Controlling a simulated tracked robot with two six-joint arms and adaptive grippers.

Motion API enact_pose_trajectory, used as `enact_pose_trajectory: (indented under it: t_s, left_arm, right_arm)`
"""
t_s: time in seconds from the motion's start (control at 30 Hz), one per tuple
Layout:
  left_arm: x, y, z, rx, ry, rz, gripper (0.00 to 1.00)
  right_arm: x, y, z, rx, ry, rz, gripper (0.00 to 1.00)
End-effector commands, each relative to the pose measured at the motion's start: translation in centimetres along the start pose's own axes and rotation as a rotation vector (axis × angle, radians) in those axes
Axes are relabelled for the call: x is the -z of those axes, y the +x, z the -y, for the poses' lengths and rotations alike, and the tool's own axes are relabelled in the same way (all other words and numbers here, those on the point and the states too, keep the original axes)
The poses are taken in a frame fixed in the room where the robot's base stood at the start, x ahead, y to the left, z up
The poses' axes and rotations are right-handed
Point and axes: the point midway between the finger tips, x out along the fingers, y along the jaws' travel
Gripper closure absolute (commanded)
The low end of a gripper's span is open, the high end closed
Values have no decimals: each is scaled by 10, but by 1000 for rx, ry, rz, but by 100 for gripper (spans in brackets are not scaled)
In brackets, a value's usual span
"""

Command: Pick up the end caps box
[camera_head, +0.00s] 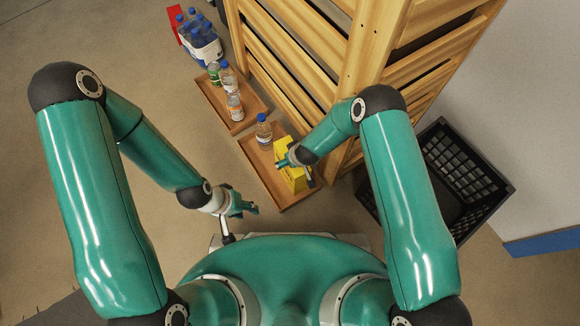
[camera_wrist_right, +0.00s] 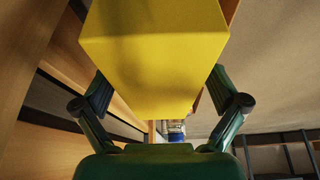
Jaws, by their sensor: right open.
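The end caps box is a yellow box (camera_head: 292,178) in the near end of a brown tray (camera_head: 282,197). In the right wrist view the yellow box (camera_wrist_right: 155,45) fills the upper middle. My right gripper (camera_wrist_right: 160,88) is open, with one finger on each side of the box; I cannot tell whether they touch it. In the head view the right gripper (camera_head: 286,163) is at the box, partly hidden by its own wrist. My left gripper (camera_head: 243,205) hangs left of the tray, apart from it, with nothing visible in it; its finger opening is unclear.
A bottle (camera_head: 264,132) stands in the same tray. A second tray (camera_head: 213,97) behind holds several bottles. A wooden slatted rack (camera_head: 345,50) rises close beside the trays. A black crate (camera_head: 487,196) lies at right. Floor left of the trays is clear.

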Motion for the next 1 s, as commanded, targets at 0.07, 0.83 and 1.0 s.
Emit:
enact_pose_trajectory:
  t_s: [0.07,0.83,1.0]
  left_arm:
    - [0,0,0,0,0,0,60]
    - [0,0,0,0,0,0,60]
    - [0,-2,-1,0,0,0,60]
  right_arm:
    - [0,0,0,0,0,0,3]
    - [1,0,0,0,-1,-1,100]
    - [1,-2,0,0,-1,-1,100]
